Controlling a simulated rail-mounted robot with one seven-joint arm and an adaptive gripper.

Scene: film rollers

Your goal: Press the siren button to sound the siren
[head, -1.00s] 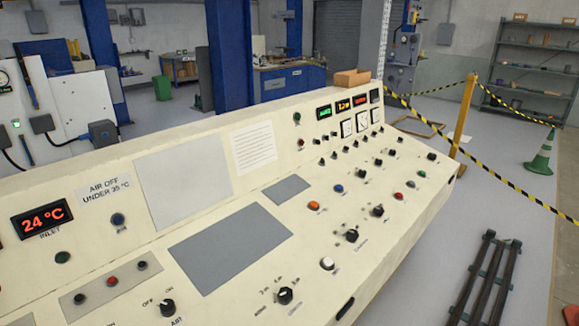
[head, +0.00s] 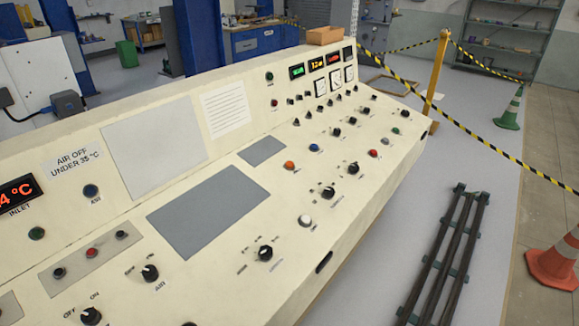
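The cream control console (head: 95,250) runs diagonally across the head view. Its sloped face carries several coloured buttons: a white button (head: 305,220), an orange button (head: 290,165), a blue button (head: 314,148), a red button (head: 373,153) and a green button (head: 395,131). A dark blue button (head: 90,191) sits below the "AIR OFF UNDER 35 °C" sign. Small labels lie beside the buttons but are too small to read, so I cannot tell which is the siren button. My gripper is not in view.
Black rotary knobs (head: 265,253) stand among the buttons. A dark rail frame (head: 447,260) lies on the floor right of the console. A yellow post (head: 436,85) with striped tape, a green cone (head: 510,110) and an orange cone (head: 555,262) stand farther right.

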